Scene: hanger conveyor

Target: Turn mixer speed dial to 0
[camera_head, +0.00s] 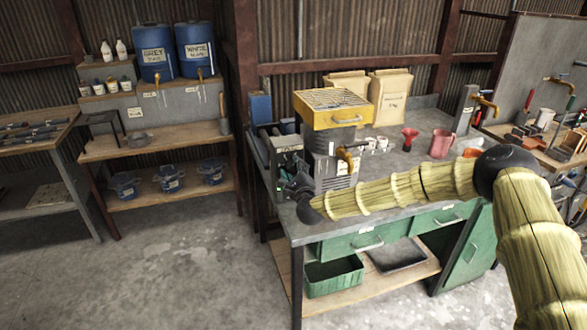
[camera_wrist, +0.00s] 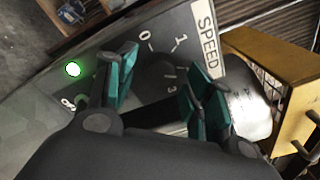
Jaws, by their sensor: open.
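The mixer's grey control panel (camera_wrist: 190,35) fills the wrist view, with a white SPEED label (camera_wrist: 207,30) and a scale on which 0, 1 and 3 can be read. A dark round shape, apparently the speed dial (camera_wrist: 156,74), lies between the fingers. Its pointer cannot be made out. My gripper (camera_wrist: 160,76) has teal fingers spread open, one on each side of it; contact cannot be told. In the head view, my gripper (camera_head: 293,188) is at the front left of the mixer (camera_head: 333,150), hiding the dial.
A green light (camera_wrist: 73,69) glows on the panel. A yellow sieve box (camera_head: 331,117) tops the machine. The floor at left is clear.

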